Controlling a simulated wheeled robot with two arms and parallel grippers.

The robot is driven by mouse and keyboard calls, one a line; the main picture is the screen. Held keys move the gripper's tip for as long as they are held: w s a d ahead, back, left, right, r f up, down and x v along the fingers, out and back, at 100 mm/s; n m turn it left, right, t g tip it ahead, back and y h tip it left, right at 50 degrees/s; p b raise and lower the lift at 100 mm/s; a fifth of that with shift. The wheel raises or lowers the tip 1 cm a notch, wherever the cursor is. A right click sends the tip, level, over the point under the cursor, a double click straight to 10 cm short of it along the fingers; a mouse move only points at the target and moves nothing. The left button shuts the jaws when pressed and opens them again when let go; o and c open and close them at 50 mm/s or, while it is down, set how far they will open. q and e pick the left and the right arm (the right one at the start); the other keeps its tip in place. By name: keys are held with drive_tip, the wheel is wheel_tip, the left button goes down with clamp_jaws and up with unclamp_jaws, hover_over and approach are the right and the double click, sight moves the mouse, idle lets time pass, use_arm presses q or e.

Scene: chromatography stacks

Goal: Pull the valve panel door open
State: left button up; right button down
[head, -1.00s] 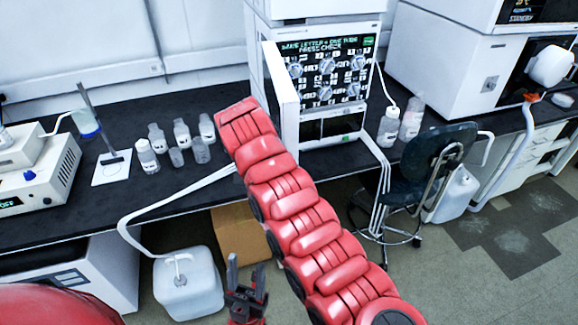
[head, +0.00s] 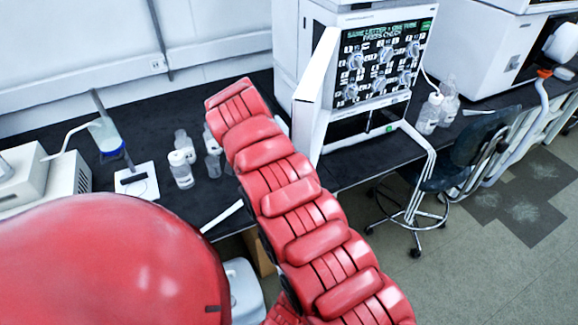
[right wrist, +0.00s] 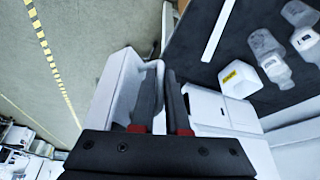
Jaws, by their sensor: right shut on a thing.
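The valve panel door (head: 307,125) is a white panel standing swung out from the left side of the white instrument in the head view. The valve panel (head: 383,63), with several round knobs and green lettering, is uncovered. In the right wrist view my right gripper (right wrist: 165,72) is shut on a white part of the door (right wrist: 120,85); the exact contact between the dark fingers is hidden. In the head view my red right arm (head: 285,195) reaches up beside the door and its gripper is out of sight. My left gripper is not in view.
A dark bench carries several bottles (head: 181,168) left of my right arm and more bottles (head: 430,113) right of the instrument. A dark chair (head: 480,140) stands in front of the bench at the right.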

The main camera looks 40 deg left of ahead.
drive_tip(key=shift+a, duration=0.25)
drive_tip(key=shift+d, duration=0.1)
drive_tip(key=c, duration=0.9)
unclamp_jaws()
drive_tip(key=shift+w, duration=0.1)
drive_tip(key=p+v, duration=0.5)
drive_tip(key=v, duration=1.2)
drive_tip(key=shift+r+p, duration=0.25)
drive_tip(key=shift+p, duration=0.05)
